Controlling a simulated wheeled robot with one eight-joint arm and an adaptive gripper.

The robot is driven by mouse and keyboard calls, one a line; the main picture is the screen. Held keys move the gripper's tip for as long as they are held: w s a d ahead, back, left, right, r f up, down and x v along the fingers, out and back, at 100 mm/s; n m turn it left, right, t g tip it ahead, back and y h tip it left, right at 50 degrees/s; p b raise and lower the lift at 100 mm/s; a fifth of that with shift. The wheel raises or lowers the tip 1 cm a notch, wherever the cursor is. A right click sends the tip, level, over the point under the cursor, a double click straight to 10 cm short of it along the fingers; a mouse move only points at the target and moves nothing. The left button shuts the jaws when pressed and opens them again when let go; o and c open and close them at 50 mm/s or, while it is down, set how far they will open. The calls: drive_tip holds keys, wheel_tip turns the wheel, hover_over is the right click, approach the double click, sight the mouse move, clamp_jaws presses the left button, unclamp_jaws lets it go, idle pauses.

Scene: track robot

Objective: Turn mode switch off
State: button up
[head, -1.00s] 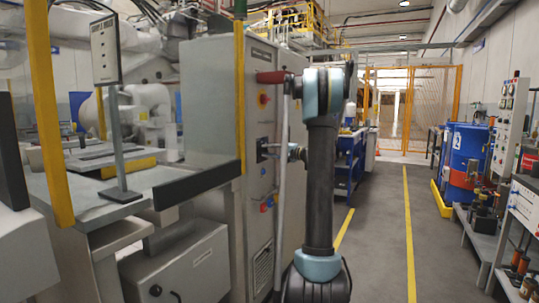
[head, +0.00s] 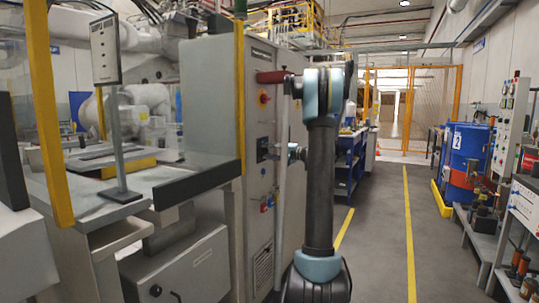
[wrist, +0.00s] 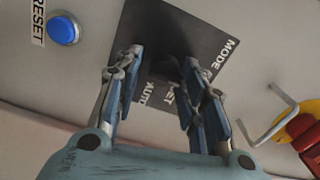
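The mode switch plate (wrist: 203,32) is a dark square in the wrist view, on a pale panel, tilted in the picture. It reads MODE and AUTO; another label is partly covered by a finger. A dark knob (wrist: 168,68) stands out from the plate, hard to make out against it. My gripper (wrist: 163,65) has its fingers apart, one on each side of the knob; I cannot tell if they touch it. In the head view my gripper (head: 272,152) is at the front of the grey cabinet (head: 262,110), where the switch itself is hidden.
A blue RESET button (wrist: 63,30) is left of the plate. A red and yellow padlock-like handle (wrist: 304,130) is at the right in the wrist view. A yellow post (head: 240,90) stands by the cabinet. The aisle (head: 385,230) is clear; a blue barrel (head: 466,155) stands right.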

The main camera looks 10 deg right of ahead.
drive_tip(key=shift+s+a+r, duration=0.1)
drive_tip(key=v, duration=1.2)
